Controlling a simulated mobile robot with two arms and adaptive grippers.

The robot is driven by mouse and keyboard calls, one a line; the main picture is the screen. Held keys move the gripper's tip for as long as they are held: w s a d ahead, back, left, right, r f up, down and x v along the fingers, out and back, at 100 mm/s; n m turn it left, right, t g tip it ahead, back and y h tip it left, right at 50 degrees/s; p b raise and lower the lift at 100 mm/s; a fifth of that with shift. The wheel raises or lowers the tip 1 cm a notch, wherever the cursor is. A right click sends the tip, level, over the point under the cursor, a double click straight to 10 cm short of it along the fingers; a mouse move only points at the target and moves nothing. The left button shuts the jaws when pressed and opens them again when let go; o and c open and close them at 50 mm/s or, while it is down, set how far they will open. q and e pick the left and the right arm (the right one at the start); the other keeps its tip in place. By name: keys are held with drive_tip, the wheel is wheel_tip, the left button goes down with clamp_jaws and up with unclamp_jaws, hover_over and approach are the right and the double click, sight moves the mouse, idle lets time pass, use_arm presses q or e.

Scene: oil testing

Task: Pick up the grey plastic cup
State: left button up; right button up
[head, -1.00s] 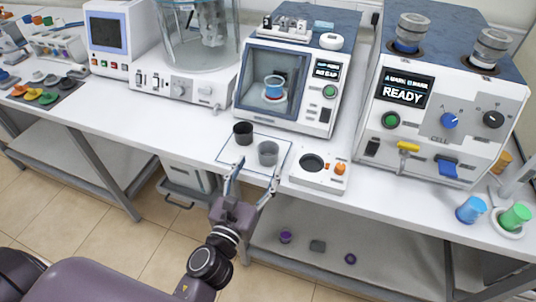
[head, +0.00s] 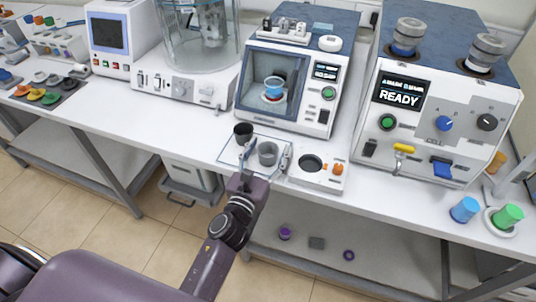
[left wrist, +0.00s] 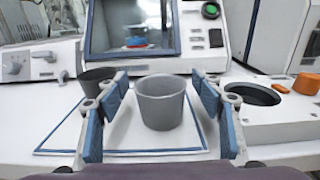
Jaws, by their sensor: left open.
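The grey plastic cup (head: 267,154) stands upright on a white mat with a blue border (head: 230,163) at the bench's front edge. It also shows in the left wrist view (left wrist: 160,106), between the fingers. My left gripper (head: 265,158) is open, with one finger on each side of the cup. In the left wrist view gaps show between the cup and both blue finger pads (left wrist: 158,112). A black cup (head: 243,133) stands on the mat to the left, just beyond the left finger. My right gripper is not in view.
A white block with a round dark hole and orange knobs (head: 335,182) sits right of the mat. Behind the mat stands a white device with a blue cup inside (head: 272,87). A large machine reading READY (head: 440,110) stands to the right.

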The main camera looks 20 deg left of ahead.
use_arm(q)
drive_tip(key=c, duration=1.1)
drive_tip(key=shift+r, duration=0.1)
